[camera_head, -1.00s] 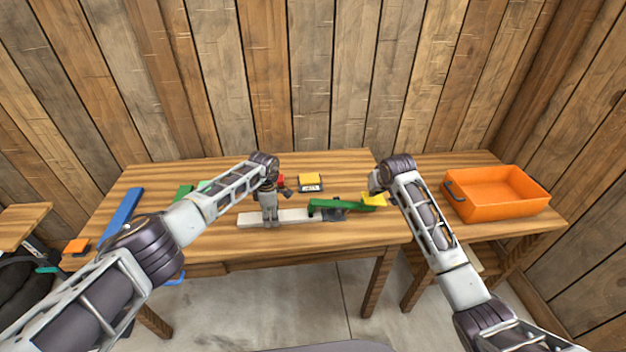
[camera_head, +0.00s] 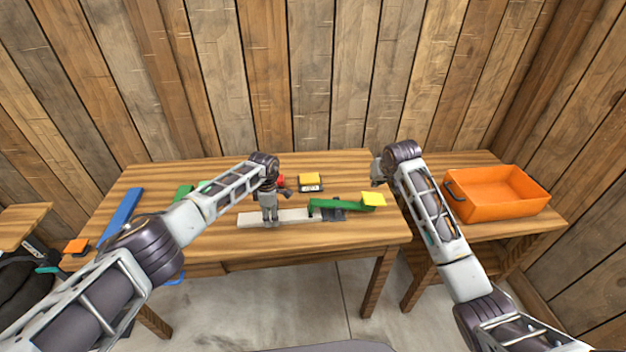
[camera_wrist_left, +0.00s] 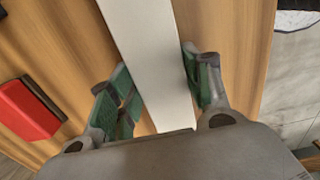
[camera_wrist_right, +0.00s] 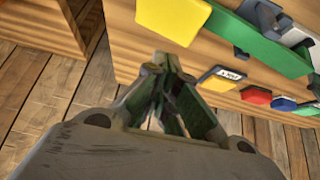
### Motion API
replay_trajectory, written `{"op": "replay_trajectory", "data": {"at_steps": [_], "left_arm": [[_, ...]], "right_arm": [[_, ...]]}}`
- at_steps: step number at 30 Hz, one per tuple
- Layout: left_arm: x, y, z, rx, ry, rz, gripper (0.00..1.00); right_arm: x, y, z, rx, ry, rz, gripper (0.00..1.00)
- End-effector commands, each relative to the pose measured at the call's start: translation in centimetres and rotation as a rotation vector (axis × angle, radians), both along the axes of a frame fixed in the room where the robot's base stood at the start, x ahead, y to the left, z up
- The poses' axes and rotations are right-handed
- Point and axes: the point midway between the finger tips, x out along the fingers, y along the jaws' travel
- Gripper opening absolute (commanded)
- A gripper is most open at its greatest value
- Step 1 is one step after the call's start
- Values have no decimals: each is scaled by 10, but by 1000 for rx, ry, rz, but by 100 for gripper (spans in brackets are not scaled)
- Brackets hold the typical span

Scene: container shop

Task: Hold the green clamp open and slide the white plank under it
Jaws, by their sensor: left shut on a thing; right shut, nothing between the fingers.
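The white plank (camera_head: 295,215) lies flat on the table, its right end at the left jaw end of the green clamp (camera_head: 345,205). How far it reaches under that jaw is hard to tell. The clamp sits on a dark base and has a yellow pad (camera_head: 373,198) at its right end. My left gripper (camera_head: 270,222) is shut on the plank; the left wrist view shows the plank (camera_wrist_left: 150,45) between the green finger pads. My right gripper (camera_wrist_right: 162,65) is shut and empty, close to the yellow pad (camera_wrist_right: 172,17) but apart from it.
An orange bin (camera_head: 495,193) stands at the right. A yellow-topped block (camera_head: 311,182) lies behind the clamp, and a red block (camera_wrist_left: 28,108) is beside my left gripper. A blue plank (camera_head: 122,213) lies at the far left. The table's front edge is close to the plank.

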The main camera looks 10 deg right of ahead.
Motion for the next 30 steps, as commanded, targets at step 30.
{"op": "replay_trajectory", "data": {"at_steps": [30], "left_arm": [[1,-5,3,-9,-5,-3,55]], "right_arm": [[0,0,28,0,-1,0,0]]}}
